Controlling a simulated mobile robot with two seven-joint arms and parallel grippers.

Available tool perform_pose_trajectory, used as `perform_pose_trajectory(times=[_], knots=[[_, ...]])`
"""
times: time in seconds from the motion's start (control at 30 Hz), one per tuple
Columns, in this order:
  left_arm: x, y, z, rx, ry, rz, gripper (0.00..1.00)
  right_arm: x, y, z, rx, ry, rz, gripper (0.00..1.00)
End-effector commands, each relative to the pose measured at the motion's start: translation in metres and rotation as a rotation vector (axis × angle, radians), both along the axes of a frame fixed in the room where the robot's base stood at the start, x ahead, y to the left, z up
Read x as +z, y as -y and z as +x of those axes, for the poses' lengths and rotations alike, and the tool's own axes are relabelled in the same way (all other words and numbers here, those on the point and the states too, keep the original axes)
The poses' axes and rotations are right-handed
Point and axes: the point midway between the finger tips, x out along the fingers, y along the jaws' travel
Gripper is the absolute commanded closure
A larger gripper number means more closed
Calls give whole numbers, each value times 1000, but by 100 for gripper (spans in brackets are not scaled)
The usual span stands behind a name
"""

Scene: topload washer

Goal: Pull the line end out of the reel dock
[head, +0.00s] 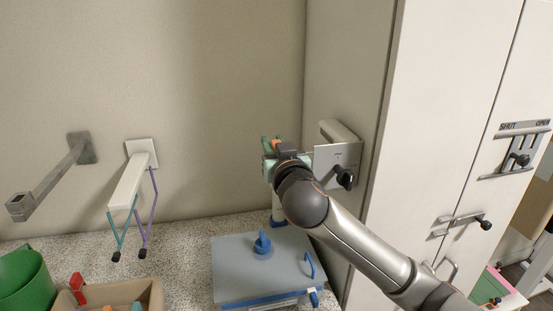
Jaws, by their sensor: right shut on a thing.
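My right gripper (279,149) is beside the cabinet's left side panel, at the upper middle of the head view. It is shut on a small piece that I take to be the line end; the wrist and fingers mostly hide it. Green and orange bits show at the fingers. Just right of it, on the panel, is a grey metal plate (331,160) with a black knob (345,179) and a pale rounded housing (340,131) behind, which looks like the reel dock. Whether the piece is still inside the dock is hidden. My left gripper is not in view.
A blue-grey topload box (235,272) with blue knob and handle stands on the speckled counter below my arm. A white wall arm (128,185) carries hangers. A grey bracket (55,178), green bucket (25,283) and tan bin (120,292) are left. Cabinet latches are right.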

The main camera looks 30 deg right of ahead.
Motion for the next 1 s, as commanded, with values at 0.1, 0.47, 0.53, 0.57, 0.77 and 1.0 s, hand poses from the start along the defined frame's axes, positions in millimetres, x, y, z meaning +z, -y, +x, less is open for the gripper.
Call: perform_pose_trajectory(times=[0.1, 0.47, 0.53, 0.57, 0.77, 1.0], knots=[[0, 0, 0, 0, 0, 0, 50, 5, -1, 0, 1, 1, 2, 100], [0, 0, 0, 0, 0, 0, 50, 17, 0, 0, 1, -1, 1, 100], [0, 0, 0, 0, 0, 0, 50, 19, 0, 0, 1, 0, 1, 100], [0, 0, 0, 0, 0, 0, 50, 20, 0, 0, 1, 0, 1, 100], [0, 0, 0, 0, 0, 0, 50, 23, -1, 0, 1, -1, 0, 100], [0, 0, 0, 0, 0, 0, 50, 23, -1, 0, 1, -2, 1, 100]])
